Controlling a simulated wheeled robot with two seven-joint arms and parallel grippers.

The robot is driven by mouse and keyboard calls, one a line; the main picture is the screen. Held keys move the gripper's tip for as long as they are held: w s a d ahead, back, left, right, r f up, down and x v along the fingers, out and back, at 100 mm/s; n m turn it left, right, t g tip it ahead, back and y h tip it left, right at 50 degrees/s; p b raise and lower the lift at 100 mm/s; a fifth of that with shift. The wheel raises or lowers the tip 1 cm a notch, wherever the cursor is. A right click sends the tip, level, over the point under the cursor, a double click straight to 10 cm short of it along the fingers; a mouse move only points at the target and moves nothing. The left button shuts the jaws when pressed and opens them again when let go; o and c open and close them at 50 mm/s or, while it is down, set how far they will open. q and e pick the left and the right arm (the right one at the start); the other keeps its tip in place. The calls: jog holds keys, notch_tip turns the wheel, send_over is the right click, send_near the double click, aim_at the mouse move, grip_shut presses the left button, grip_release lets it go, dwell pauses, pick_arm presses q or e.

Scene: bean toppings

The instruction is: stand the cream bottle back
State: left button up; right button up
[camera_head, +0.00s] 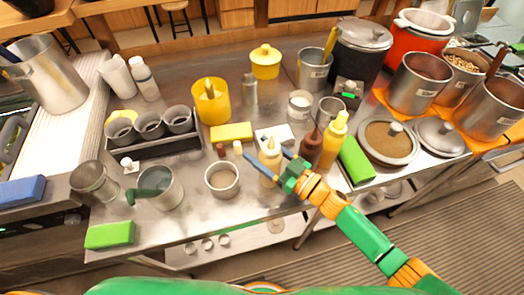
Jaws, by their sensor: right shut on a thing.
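The cream bottle (269,160) stands upright near the front edge of the steel table. My right gripper (270,163) reaches in from the lower right and is shut on the bottle, with its blue fingers around the bottle's body. The bottle's base looks to be at or just above the table top; I cannot tell which. My left gripper does not show.
A yellow bottle (333,139) and a dark red bottle (311,147) stand just right of the gripper. A steel cup (222,180) stands to the left. A green sponge (356,160) lies at right. Yellow (231,132) and white blocks lie behind.

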aim_at(279, 165)
jog(key=o, duration=0.8)
jog(key=shift+r, duration=0.1)
jog(key=shift+s+d, duration=0.1)
jog(key=shift+d, duration=0.05)
jog(key=b+v, duration=0.1)
jog(key=v, duration=0.9)
jog(key=shift+s+d, duration=0.6)
jog(key=shift+d, duration=0.1)
